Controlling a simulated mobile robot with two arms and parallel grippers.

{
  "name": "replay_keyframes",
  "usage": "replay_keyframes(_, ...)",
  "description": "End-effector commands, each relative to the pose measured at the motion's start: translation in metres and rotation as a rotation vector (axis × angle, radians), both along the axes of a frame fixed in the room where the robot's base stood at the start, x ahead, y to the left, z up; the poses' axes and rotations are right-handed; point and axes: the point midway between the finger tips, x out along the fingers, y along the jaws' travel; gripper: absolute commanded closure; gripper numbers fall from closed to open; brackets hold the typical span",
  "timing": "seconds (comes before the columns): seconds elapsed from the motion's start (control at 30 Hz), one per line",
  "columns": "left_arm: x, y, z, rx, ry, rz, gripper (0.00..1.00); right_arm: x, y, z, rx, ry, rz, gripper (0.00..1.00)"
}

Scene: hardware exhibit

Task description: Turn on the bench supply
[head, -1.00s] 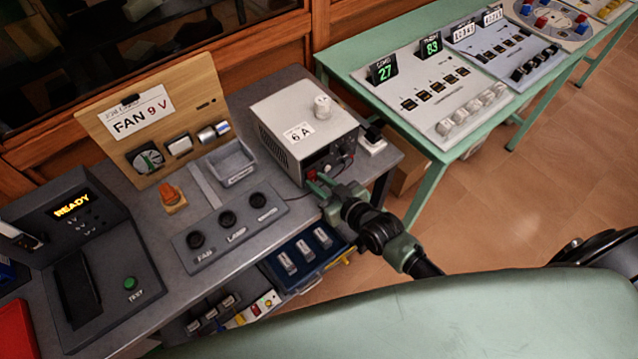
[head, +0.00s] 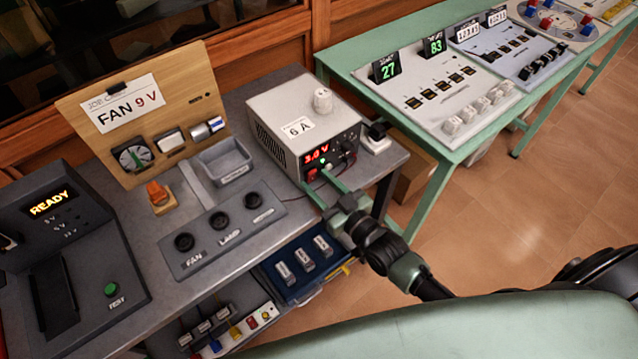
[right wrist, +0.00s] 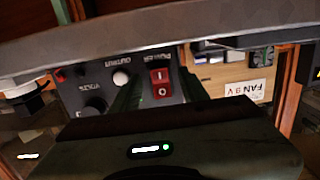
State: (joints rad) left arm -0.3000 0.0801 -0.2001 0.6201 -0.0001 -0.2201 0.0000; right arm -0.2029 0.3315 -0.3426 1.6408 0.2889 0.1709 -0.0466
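The bench supply (head: 290,120) is a light grey box with a "6 A" label at the back right of the grey bench. Its display (head: 316,156) glows red with "3.0 V", and a small green light shows below it. My right gripper (head: 322,186) is at the lower front of the supply, its two green fingers apart with nothing between them that I can make out. In the right wrist view, which shows the panel upside down, the red power rocker (right wrist: 161,84) sits between the fingers, beside the output and volts controls. Whether a finger touches it is unclear. My left gripper is out of view.
A wooden board with a "FAN 9 V" card (head: 126,102) stands left of the supply. A panel with fan and lamp sockets (head: 222,232) lies in front. A dark tester (head: 70,250) reads "READY". A blue drawer (head: 300,268) with grey blocks is open below.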

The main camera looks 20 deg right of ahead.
Motion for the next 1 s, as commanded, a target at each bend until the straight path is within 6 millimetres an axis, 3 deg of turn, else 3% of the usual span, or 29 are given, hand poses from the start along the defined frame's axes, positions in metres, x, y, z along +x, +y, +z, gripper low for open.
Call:
replay_keyframes(0.3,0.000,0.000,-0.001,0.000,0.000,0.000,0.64,-0.004,-0.002,-0.001,0.000,0.001,0.000,0.56)
replay_keyframes(0.7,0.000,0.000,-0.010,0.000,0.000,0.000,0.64,-0.062,-0.022,0.002,-0.001,0.002,0.000,0.56)
replay_keyframes(1.0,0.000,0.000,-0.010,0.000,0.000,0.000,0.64,-0.073,-0.027,0.005,0.000,0.000,0.000,0.56)
